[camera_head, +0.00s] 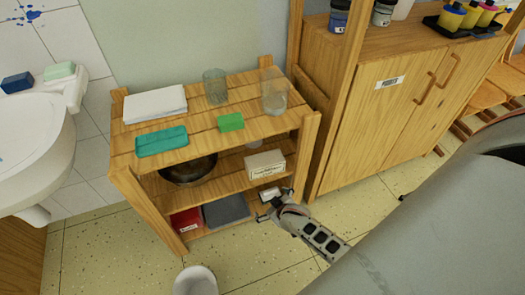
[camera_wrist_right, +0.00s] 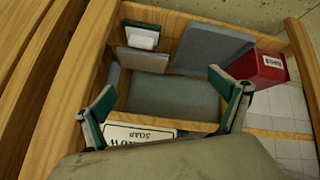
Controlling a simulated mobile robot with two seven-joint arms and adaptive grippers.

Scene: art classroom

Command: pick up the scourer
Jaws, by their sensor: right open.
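I cannot tell for sure which thing is the scourer. A flat teal pad (camera_head: 162,141) and a small bright green block (camera_head: 230,121) lie on the shelf unit's top. A small white and dark item (camera_head: 270,193) sits at the right end of the bottom shelf; what looks like the same item, white on dark green, shows in the right wrist view (camera_wrist_right: 143,36). My right gripper (camera_head: 272,208) is low at the front right of the unit. In the right wrist view its green-padded fingers (camera_wrist_right: 168,103) are wide apart with nothing held. My left gripper is out of view.
The wooden shelf unit (camera_head: 205,150) also holds a soap box (camera_head: 265,165), a dark bowl (camera_head: 188,170), a grey thing (camera_head: 226,209), a red box (camera_head: 186,221), glasses and white cloth. The soap box (camera_wrist_right: 140,136) is close to my fingers. A cabinet (camera_head: 375,120) stands right.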

